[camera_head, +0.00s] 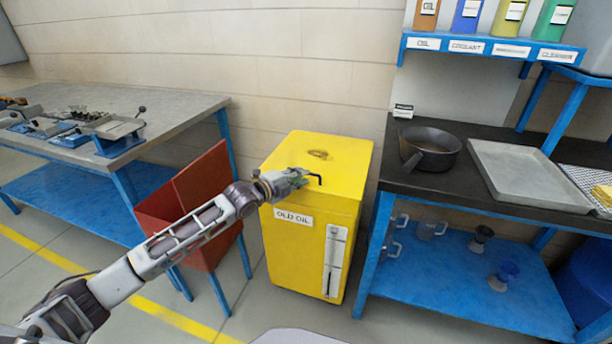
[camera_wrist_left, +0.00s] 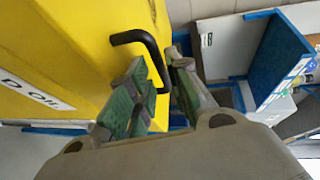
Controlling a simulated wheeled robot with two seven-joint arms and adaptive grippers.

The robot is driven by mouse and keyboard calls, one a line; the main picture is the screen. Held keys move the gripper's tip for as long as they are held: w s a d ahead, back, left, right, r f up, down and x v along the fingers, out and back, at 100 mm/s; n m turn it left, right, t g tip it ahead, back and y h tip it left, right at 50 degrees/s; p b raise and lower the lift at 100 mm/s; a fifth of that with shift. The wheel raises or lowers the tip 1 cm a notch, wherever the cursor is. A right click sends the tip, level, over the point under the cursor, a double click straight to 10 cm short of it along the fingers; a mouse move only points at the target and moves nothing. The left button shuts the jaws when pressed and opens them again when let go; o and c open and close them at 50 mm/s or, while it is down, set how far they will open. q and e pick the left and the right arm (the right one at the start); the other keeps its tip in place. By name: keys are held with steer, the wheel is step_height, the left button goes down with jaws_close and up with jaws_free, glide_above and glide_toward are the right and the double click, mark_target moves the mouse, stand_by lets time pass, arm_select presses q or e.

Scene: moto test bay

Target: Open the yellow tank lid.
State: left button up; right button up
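The yellow tank (camera_head: 283,248), labelled "OLD OIL", stands on the floor in the middle of the head view. Its flat yellow lid (camera_head: 335,152) lies level on top and looks closed. A black bar handle (camera_head: 315,177) sits at the lid's front; it also shows in the left wrist view (camera_wrist_left: 141,37). My left gripper (camera_head: 299,178) reaches over the front of the lid. The fingers hide part of the handle. My right gripper is not in view.
A red bin (camera_head: 190,205) stands left of the tank, under my left arm. A grey workbench (camera_head: 180,105) is at the left. A black-topped bench (camera_head: 440,187) with a pan and trays is close on the right. A wall is behind; floor in front is clear.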

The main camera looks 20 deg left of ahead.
arm_select(q)
steer(key=shift+b+x, duration=0.45)
steer(key=shift+x, duration=1.45)
steer(key=shift+c, duration=0.2)
jaws_close()
